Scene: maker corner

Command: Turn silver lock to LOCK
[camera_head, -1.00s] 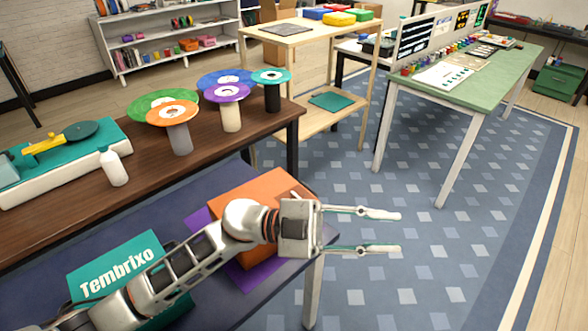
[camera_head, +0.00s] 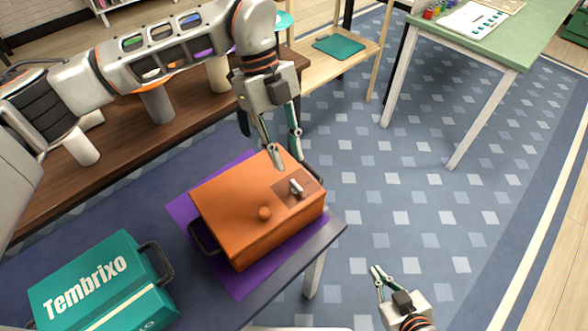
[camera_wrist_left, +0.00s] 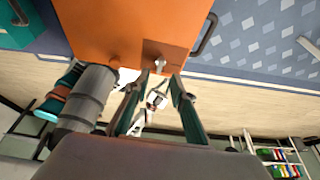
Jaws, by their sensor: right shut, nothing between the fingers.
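The orange box (camera_head: 232,205) stands on a purple mat on the table. Its top has a darker square plate carrying a small silver lock (camera_head: 297,188), with an orange knob beside it. In the left wrist view the silver lock (camera_wrist_left: 160,64) is a small lever. My left gripper (camera_head: 286,158) points down just behind the lock, its fingers apart and empty. In the wrist view its tips lie on either side, close below the lever; contact cannot be told. My right gripper (camera_head: 378,268) is shut and empty, over the floor right of the table. Lock markings are unreadable.
The teal Tembrixo box (camera_head: 95,285) stands at the front left of the table. The purple mat (camera_head: 240,284) shows around the orange box. Spools on a brown bench (camera_head: 125,150) stand behind, partly hidden by my left arm.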

